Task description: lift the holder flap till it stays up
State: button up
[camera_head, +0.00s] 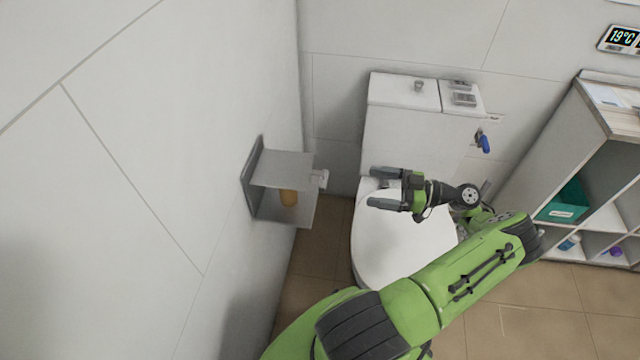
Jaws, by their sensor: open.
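The holder (252,188) is a grey metal fitting fixed to the left wall. I cannot tell the flap's exact angle. A small whitish piece (320,178) shows at the flap's outer right end. My gripper (372,188) is open and empty, to the right of the holder and apart from it. Its two dark fingers point left toward the holder, above the toilet.
A white toilet (400,245) with its lid down stands below my gripper, its tank (405,135) behind. A grey shelf unit (600,140) with a green box (565,203) stands at the right. The space between my gripper and the holder looks clear.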

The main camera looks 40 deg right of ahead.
send_near(292, 174)
jog(key=w+a+f, duration=0.1)
jog(key=w+f, duration=0.1)
jog(key=w, duration=0.2)
jog(key=shift+w+a+f, duration=0.15)
jog(key=shift+a, duration=0.05)
jog(key=shift+c, duration=0.3)
